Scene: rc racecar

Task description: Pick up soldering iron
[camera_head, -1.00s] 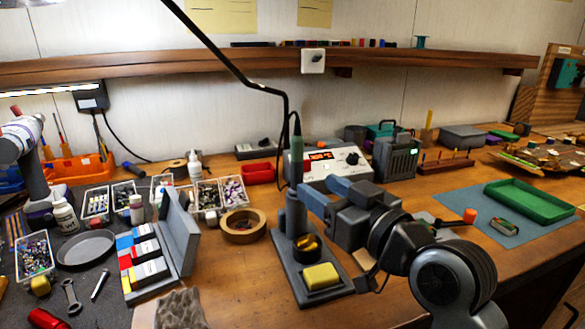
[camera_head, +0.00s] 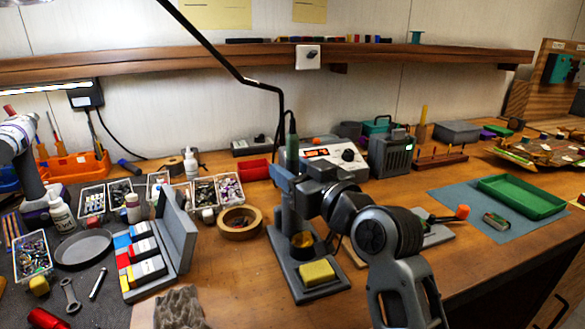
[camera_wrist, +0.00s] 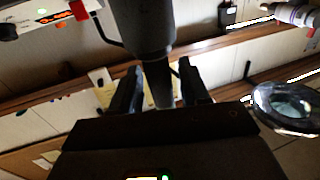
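The soldering iron (camera_head: 292,148) stands upright in its grey stand (camera_head: 289,215), its greenish handle and dark cord end pointing up. My gripper (camera_head: 284,176) is at the upper part of the stand, around the foot of the handle. In the wrist view, my open gripper (camera_wrist: 161,88) has one finger on each side of a narrow dark shaft, which looks like the iron's handle (camera_wrist: 159,85). A wider dark cylinder, apparently the stand's holder (camera_wrist: 142,25), adjoins it. Gaps show beside the shaft, so the fingers do not look closed on it.
The soldering station (camera_head: 335,160) with a red display stands close behind. A yellow sponge (camera_head: 317,273) lies on the stand's base. A black lamp arm (camera_head: 250,82) hangs overhead. A grey ventilated box (camera_head: 390,153) is to the right.

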